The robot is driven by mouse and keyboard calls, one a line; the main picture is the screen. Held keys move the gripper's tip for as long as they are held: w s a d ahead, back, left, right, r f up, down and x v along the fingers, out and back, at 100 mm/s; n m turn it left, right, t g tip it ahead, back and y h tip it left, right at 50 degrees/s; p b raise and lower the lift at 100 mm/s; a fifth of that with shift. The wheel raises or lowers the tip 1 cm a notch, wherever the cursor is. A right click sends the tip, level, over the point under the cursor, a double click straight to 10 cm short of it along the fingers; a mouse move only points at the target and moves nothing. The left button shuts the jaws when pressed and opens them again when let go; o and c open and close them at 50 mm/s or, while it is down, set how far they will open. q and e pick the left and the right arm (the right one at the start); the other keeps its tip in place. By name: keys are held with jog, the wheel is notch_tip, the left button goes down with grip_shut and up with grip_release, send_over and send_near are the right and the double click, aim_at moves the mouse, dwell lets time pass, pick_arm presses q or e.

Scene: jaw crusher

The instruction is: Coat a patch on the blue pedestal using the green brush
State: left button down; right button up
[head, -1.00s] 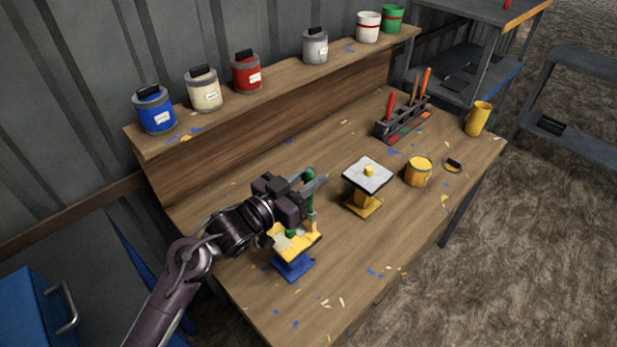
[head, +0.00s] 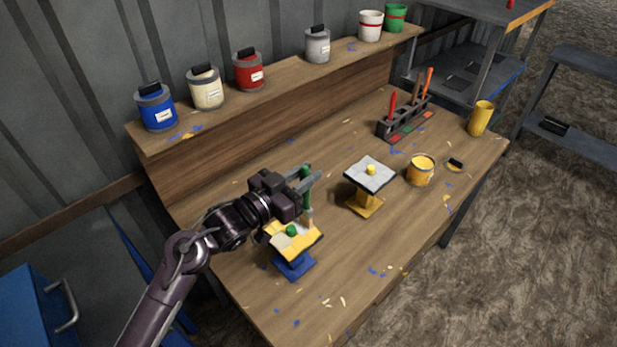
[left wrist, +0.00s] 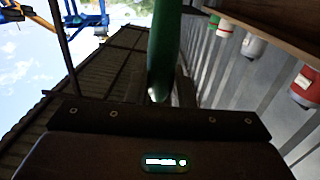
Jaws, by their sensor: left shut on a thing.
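The blue pedestal (head: 294,265) stands near the front left of the workbench. Its top plate (head: 308,241) is mostly yellow with a pale patch on its left, and a small green knob (head: 291,230) sits on it. My left gripper (head: 309,183) is shut on the green brush (head: 305,202), which hangs upright with its bristles down at the plate's back edge. I cannot tell whether the bristles touch the plate. The brush's green handle also shows in the left wrist view (left wrist: 164,45). My right gripper is not in view.
A yellow pedestal (head: 365,202) with a grey top and yellow knob stands to the right. Beyond it are an open yellow paint can (head: 420,170), a yellow cup (head: 480,118) and a tool rack (head: 405,122). Several paint cans line the back shelf (head: 280,90). The bench's front is clear.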

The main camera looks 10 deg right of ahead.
pick_arm(q)
jog(key=shift+s+d+p, duration=0.5)
jog(key=shift+s+p, duration=0.25)
jog(key=shift+p, duration=0.1)
dwell(1.1)
jog(key=shift+r, duration=0.1)
notch_tip(320, 180, up, 5)
jog(key=p, duration=0.4)
dwell(1.1)
